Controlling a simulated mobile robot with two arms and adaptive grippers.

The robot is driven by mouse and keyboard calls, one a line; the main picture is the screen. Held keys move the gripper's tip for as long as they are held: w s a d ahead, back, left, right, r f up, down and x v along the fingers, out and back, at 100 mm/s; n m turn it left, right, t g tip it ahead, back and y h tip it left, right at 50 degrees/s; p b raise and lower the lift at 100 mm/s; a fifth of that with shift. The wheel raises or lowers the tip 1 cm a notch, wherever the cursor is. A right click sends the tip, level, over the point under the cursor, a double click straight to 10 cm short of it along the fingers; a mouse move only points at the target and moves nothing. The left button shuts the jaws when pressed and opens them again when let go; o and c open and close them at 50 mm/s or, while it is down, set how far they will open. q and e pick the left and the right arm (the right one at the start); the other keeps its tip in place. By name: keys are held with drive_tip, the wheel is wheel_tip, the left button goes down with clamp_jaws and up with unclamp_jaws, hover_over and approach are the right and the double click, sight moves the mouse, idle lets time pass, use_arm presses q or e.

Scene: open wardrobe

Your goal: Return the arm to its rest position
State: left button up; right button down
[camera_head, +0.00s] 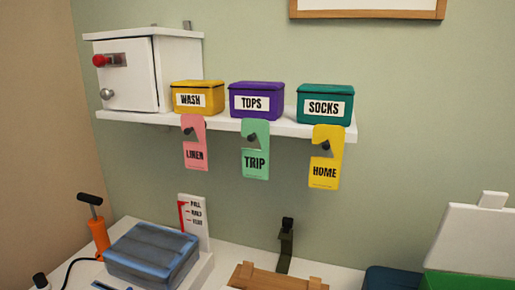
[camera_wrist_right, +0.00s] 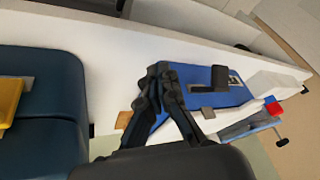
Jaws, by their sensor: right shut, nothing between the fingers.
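My right gripper (camera_wrist_right: 160,70) shows in the right wrist view with its dark fingers together and nothing between them. It is above the white surface (camera_wrist_right: 105,60), close in the picture to a blue flat object (camera_wrist_right: 215,90) with a dark upright block on it. I cannot tell how far the fingers are from that object. Neither gripper shows in the head view, and my left gripper is not in view at all.
A wall shelf (camera_head: 220,123) holds a white cabinet (camera_head: 128,75) and yellow, purple (camera_head: 256,88) and teal lidded boxes, with door tags hanging below. On the lower surface are an orange pump (camera_head: 98,235), a blue bag (camera_head: 150,252) and a wooden piece (camera_head: 277,277). A dark blue case (camera_wrist_right: 42,100) lies left of the gripper.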

drive_tip(key=s+d+f+m+h, duration=0.2)
drive_tip(key=s+d+f+h, duration=0.1)
drive_tip(key=s+d, duration=0.5)
wheel_tip(320, 180, down, 23)
drive_tip(key=w+g, duration=0.1)
drive_tip(key=g, duration=0.1)
drive_tip(key=s+d+f, duration=0.1)
drive_tip(key=s+f, duration=0.8)
drive_tip(key=s+d+f+g, duration=0.1)
drive_tip(key=s+d+f, duration=0.1)
drive_tip(key=s+f, duration=0.6)
drive_tip(key=shift+s+d+f+n, duration=0.25)
drive_tip(key=shift+s+f+n, duration=0.1)
drive_tip(key=shift+f, duration=0.6)
